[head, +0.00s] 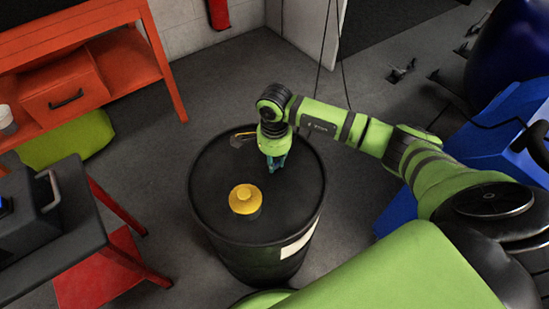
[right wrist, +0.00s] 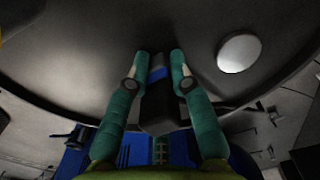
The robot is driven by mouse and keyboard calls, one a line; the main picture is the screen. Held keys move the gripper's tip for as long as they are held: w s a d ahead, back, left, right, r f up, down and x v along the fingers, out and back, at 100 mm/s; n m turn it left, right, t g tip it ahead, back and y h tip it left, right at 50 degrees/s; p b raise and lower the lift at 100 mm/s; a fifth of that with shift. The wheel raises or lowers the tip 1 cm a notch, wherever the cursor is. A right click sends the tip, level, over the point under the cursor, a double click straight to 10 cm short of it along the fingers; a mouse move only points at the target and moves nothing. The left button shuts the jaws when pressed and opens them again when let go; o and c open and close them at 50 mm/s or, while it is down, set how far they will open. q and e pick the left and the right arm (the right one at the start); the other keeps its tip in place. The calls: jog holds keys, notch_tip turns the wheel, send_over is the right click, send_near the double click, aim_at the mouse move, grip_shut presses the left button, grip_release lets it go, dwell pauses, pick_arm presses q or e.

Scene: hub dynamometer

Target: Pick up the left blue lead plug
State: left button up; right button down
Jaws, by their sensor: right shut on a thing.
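My right gripper (head: 277,168) points down over the top of the black drum (head: 222,221). In the right wrist view its teal fingers (right wrist: 165,60) are shut on a dark piece with a blue part (right wrist: 157,74), which looks like a blue lead plug. I cannot tell whether it is the left one. In the head view the fingers hide it, and I cannot tell whether it touches the drum. A small blue thing (head: 5,206) shows on a dark grey box at the left edge, too cut off to name. My left gripper is not in view.
A grey box (head: 62,203) sits on a red-legged table at left. An orange bench (head: 70,98) stands behind. Open floor lies between.

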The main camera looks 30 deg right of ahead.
jog(key=shift+r, duration=0.4)
jog(key=r, duration=0.3)
jog(key=shift+s+d+r, duration=0.1)
jog(key=shift+s+r, duration=0.1)
jog(key=shift+r, duration=0.15)
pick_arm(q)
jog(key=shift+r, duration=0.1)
pick_arm(e)
jog(key=s+r, duration=0.6)
jog(key=s, duration=0.5)
jog(key=shift+d+r, duration=0.25)
jog(key=shift+d, duration=0.15)
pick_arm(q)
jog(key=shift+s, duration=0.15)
pick_arm(e)
jog(key=shift+s, duration=0.1)
